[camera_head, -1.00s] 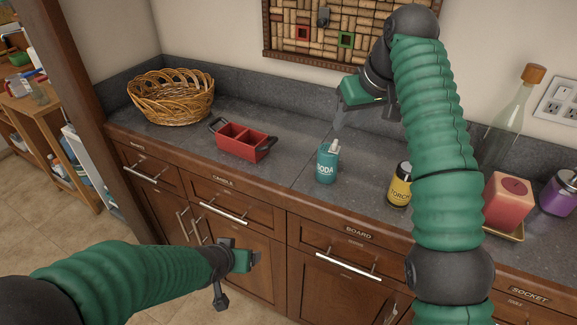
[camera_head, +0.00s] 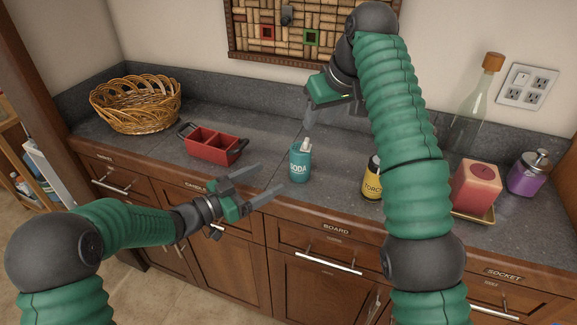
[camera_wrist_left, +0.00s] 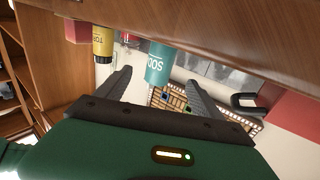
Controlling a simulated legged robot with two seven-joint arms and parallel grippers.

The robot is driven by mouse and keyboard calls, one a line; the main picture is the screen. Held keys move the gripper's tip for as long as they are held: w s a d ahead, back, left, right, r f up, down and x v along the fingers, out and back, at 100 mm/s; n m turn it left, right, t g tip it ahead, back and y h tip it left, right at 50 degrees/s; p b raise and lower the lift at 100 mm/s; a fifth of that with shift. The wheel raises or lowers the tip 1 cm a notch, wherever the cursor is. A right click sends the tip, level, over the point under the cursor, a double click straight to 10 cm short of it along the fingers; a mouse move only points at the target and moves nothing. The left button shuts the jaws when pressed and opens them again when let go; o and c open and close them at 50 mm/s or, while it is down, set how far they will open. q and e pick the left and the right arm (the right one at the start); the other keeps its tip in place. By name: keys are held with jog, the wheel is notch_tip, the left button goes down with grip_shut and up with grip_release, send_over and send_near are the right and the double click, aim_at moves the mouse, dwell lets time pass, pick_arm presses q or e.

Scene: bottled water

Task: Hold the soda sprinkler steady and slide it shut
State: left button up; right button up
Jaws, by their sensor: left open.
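The soda sprinkler (camera_head: 300,166) is a teal container marked SODA with a pale top. It stands upright near the counter's front edge. My left gripper (camera_head: 270,181) is open, to the left of and slightly in front of it, fingers pointing towards it, not around it. In the left wrist view the soda sprinkler (camera_wrist_left: 160,60) shows beyond and between the open fingers (camera_wrist_left: 160,77), with the picture turned over. My right gripper (camera_head: 308,120) points down just above and behind the sprinkler's top. Its fingers overlap, so its opening is unclear.
A yellow-labelled jar (camera_head: 372,182) stands right of the sprinkler, with a red candle (camera_head: 476,186) and a purple dispenser (camera_head: 529,172) further right. A red divided tray (camera_head: 213,147) and a wicker basket (camera_head: 135,103) are to the left. The wooden drawers (camera_head: 330,240) lie below the counter.

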aim_at(301, 161)
pick_arm(q)
jog(key=x, duration=1.2)
jog(key=shift+w+d+f, duration=0.1)
jog(key=shift+w, duration=0.05)
jog(key=shift+c, duration=0.5)
jog(key=c, duration=1.5)
jog(key=shift+o, duration=0.2)
jog(key=o, duration=0.8)
jog(key=c, duration=0.6)
